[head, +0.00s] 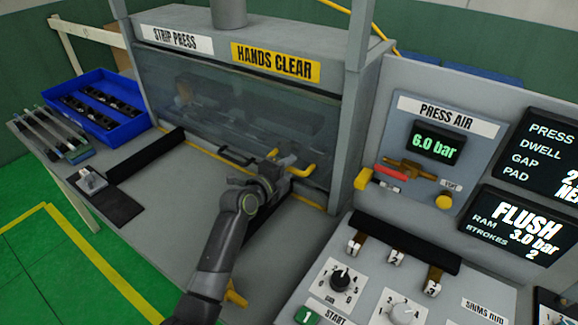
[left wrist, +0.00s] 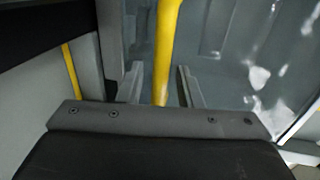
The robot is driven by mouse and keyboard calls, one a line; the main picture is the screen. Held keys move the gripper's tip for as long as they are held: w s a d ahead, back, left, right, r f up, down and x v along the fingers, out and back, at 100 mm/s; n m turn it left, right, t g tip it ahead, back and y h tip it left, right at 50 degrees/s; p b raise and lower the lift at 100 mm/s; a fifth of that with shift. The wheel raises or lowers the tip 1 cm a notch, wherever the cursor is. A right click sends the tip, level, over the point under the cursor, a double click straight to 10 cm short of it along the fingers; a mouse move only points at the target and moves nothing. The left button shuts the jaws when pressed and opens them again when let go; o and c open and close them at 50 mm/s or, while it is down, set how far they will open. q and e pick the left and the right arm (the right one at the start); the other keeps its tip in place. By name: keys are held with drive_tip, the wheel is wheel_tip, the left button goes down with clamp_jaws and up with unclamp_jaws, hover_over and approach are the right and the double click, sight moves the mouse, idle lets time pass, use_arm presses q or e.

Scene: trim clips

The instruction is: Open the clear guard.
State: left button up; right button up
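The clear guard (head: 250,105) is a see-through panel across the front of the strip press in the head view. It hangs down over the opening, and dark parts show dimly behind it. A yellow handle (head: 303,171) sits at its lower edge. My left gripper (head: 286,161) is at this handle and hides part of it. In the left wrist view the yellow handle (left wrist: 166,45) runs between the two fingers of my left gripper (left wrist: 159,84). The fingers stand apart, with a gap on both sides of the bar. My right gripper is not in view.
A blue tray (head: 95,128) with dark strips stands left of the press. A black bar and pad (head: 112,205) lie at the bench's front left. A press air panel (head: 440,150) and a console with knobs (head: 345,280) stand on the right, near my left arm.

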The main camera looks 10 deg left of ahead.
use_arm(q)
drive_tip(key=shift+w+d, duration=0.15)
drive_tip(key=shift+w, duration=0.15)
clamp_jaws()
drive_tip(key=shift+f, duration=0.1)
